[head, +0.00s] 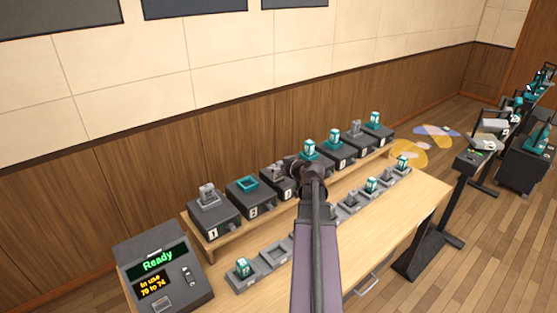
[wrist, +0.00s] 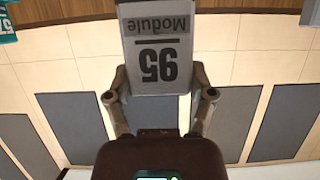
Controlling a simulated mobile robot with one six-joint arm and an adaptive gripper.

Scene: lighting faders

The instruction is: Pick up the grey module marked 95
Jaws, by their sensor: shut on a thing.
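The grey module marked 95 (wrist: 158,65) shows large in the wrist view, its label upside down. My gripper (wrist: 159,78) has one finger on each side of it and is shut on it. In the head view my arm hides most of the gripper and I cannot make out the held module there.
A raised wooden shelf carries several dark numbered boxes, including box 1 (head: 213,219) and box 2 (head: 249,198), with grey and teal modules on top. Small trays (head: 276,250) line the table (head: 392,216) in front. A console reading Ready (head: 160,262) stands at the left end.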

